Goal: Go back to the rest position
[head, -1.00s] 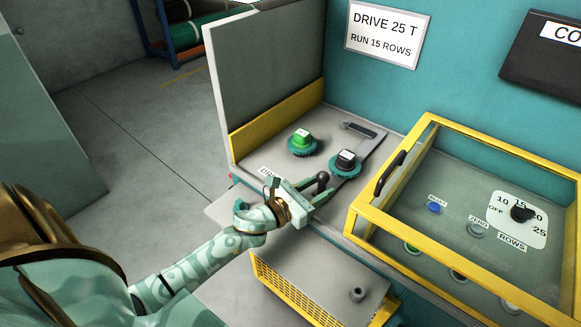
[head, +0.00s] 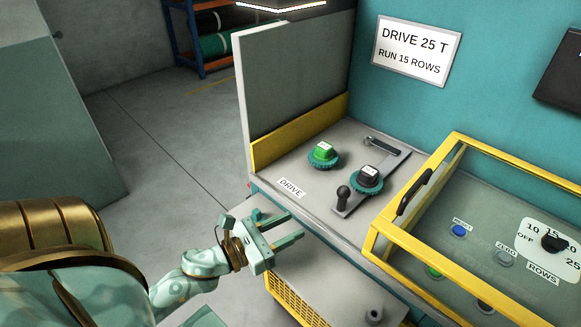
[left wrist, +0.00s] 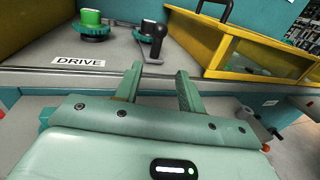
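My left gripper (head: 292,229) is open and empty, in front of the machine's front edge and below the drive panel. Its two fingers also show apart in the left wrist view (left wrist: 160,85). My right gripper is not in view.
A yellow-framed clear cover (head: 445,170) with a black handle (head: 414,192) stands over buttons and a rows dial (head: 553,243) at the right. A grey upright panel (head: 290,85) borders the drive panel. A yellow grille box (head: 290,298) lies below. Open floor (head: 170,150) is at the left.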

